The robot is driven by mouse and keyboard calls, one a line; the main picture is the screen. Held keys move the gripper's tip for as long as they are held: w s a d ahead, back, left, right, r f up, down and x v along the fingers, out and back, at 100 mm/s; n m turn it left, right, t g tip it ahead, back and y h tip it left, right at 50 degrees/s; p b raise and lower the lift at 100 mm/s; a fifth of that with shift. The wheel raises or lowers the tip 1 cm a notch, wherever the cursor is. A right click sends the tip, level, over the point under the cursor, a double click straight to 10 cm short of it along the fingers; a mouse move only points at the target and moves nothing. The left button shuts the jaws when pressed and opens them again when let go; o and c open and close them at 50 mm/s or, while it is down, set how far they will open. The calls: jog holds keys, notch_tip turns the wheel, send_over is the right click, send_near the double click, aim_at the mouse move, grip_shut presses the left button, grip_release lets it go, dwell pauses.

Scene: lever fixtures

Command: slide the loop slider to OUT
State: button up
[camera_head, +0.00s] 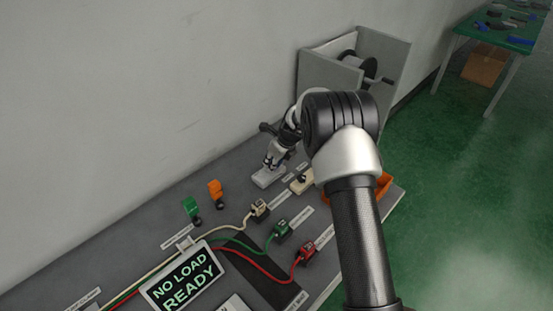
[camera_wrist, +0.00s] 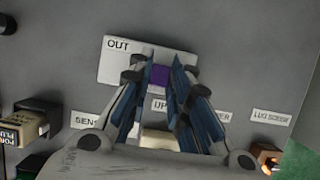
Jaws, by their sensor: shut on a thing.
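The loop slider's white plate (camera_wrist: 115,72) lies on the grey panel, with the word OUT at its upper left corner in the wrist view. A purple knob (camera_wrist: 160,77) sits to the right of the OUT label, between my fingertips. My gripper (camera_wrist: 159,73) is shut on this knob from both sides. The fingers hide the middle of the plate and part of its right side. In the head view my gripper (camera_head: 271,161) reaches down onto the white plate (camera_head: 264,180); the knob cannot be made out there.
A cream switch (camera_head: 302,180) and an orange tray (camera_head: 375,190) are close to my arm. Cream, green and red plugs (camera_head: 305,252) with cables lie nearer, beside a NO LOAD READY sign (camera_head: 185,280). A grey winch box (camera_head: 385,50) stands behind. Green and orange clips (camera_head: 215,188) stand at left.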

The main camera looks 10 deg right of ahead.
jog(key=s+a, duration=0.1)
jog(key=s+a+p, duration=0.1)
jog(key=a, duration=0.1)
jog(key=shift+r, duration=0.15)
jog(key=shift+s+a+p, duration=0.2)
jog(key=shift+a+p, duration=0.15)
jog(key=shift+p, duration=0.05)
jog(key=shift+f, duration=0.2)
jog(key=o, duration=0.8)
jog(key=shift+s+a, duration=0.1)
jog(key=shift+o, duration=0.5)
jog(key=shift+r, duration=0.3)
jog(key=v, duration=1.1)
jog(key=shift+r, duration=0.25)
